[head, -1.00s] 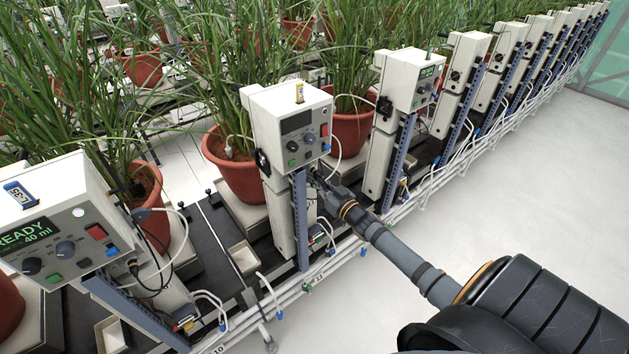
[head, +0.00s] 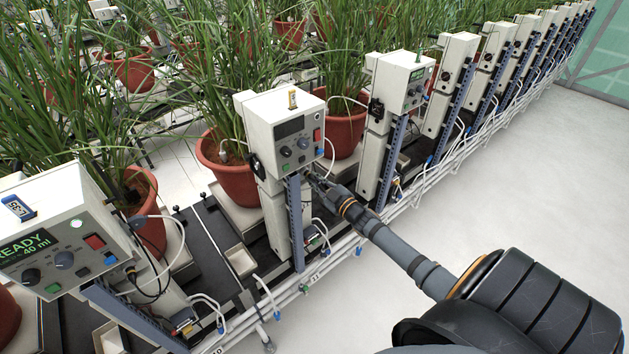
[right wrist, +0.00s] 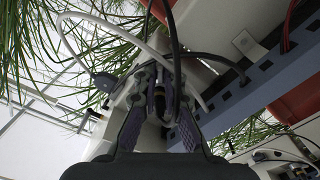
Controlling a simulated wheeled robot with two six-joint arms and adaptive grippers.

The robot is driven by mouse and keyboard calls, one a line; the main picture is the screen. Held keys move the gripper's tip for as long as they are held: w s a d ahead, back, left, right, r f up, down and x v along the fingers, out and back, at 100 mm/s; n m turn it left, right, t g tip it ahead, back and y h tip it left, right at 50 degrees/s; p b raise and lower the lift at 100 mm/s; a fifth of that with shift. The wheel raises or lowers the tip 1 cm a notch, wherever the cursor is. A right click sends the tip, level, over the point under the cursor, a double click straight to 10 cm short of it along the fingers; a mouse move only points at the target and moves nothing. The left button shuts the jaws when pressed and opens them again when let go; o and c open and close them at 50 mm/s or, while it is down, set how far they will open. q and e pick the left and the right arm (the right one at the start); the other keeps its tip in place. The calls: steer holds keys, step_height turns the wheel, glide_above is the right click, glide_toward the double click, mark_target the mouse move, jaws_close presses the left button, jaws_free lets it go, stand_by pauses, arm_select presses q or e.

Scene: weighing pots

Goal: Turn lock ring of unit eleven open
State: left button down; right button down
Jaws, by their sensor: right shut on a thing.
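Unit eleven (head: 285,125) is the white control box on a post in the middle of the head view, with a dark blank display, knobs and a red switch. The rail below it bears the label 11. My right gripper (head: 315,181) reaches in from the right to the side of this unit, just below the box. In the right wrist view, its two fingers (right wrist: 159,100) are closed around a dark cable connector with a small yellowish band, which I take as the lock ring (right wrist: 160,92). The ring's turn position is too small to tell. My left gripper is not in view.
A blue-grey slotted upright (head: 295,222) stands close beside the gripper, and also shows in the right wrist view (right wrist: 262,85). Pale and dark hoses loop around the fingers. Potted plants (head: 228,172) stand behind. White pipes (head: 340,250) run along the front; the floor (head: 510,180) at right is clear.

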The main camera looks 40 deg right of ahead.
stand_by(0.5)
steer(key=c, duration=1.5)
jaws_free()
steer(key=shift+o, duration=0.2)
steer(key=s+d, duration=0.1)
steer(key=s, duration=1.1)
